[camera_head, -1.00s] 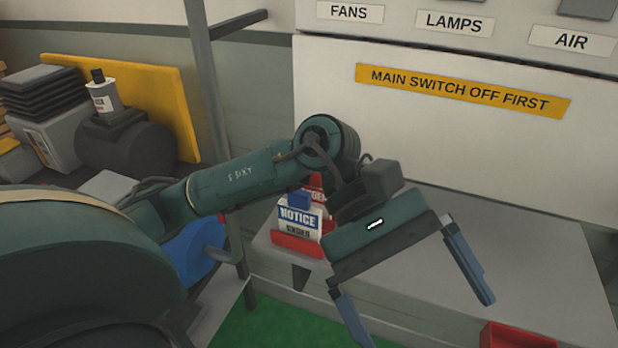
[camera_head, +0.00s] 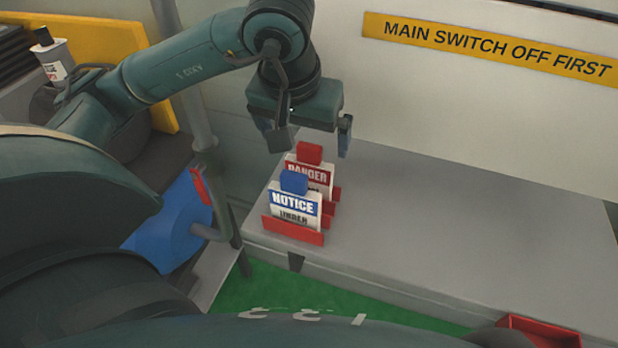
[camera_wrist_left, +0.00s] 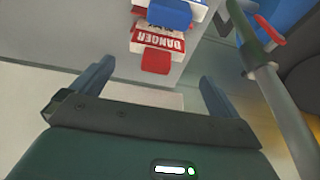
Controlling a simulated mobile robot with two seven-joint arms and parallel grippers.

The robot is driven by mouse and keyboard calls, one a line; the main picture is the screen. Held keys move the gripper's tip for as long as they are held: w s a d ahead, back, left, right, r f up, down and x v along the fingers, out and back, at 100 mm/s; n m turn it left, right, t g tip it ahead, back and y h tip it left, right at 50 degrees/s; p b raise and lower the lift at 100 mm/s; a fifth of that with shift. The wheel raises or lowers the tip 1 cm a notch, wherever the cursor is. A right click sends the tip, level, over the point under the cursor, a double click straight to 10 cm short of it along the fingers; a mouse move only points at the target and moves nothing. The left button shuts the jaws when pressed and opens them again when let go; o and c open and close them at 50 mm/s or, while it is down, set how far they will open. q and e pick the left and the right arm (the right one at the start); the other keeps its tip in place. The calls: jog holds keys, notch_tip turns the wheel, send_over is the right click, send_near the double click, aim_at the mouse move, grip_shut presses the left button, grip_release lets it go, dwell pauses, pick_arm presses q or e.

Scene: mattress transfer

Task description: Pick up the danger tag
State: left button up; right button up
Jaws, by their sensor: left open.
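The danger tag (camera_head: 318,174) is a white card with a red header and a red block on top. It stands upright in a red holder on the grey shelf, behind the notice tag (camera_head: 294,206), which partly hides it. The notice tag has a blue header and blue block. My left gripper (camera_head: 309,146) is open and empty, just above and behind the danger tag in the head view. In the left wrist view the danger tag (camera_wrist_left: 158,42) lies ahead, beyond the open fingers (camera_wrist_left: 155,78). My right gripper is not in view.
The grey shelf (camera_head: 440,220) is clear to the right of the tags. A wall panel with a yellow sign (camera_head: 490,45) stands behind it. A grey post (camera_head: 200,130) and blue cylinder (camera_head: 170,225) are at left. A red tray (camera_head: 535,332) is at the lower right.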

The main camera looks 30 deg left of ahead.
aim_at(310, 157)
pick_arm(q)
jog(key=shift+d+p+x, duration=0.1)
jog(key=shift+p+x, duration=0.15)
jog(key=shift+x, duration=1.45)
jog(key=shift+d+p+x, duration=0.15)
jog(key=shift+p+x, duration=0.1)
jog(key=shift+x, duration=1.5)
jog(key=shift+c, duration=0.6)
jog(key=shift+d, duration=0.1)
jog(key=c, duration=1)
jog(key=shift+r, duration=0.2)
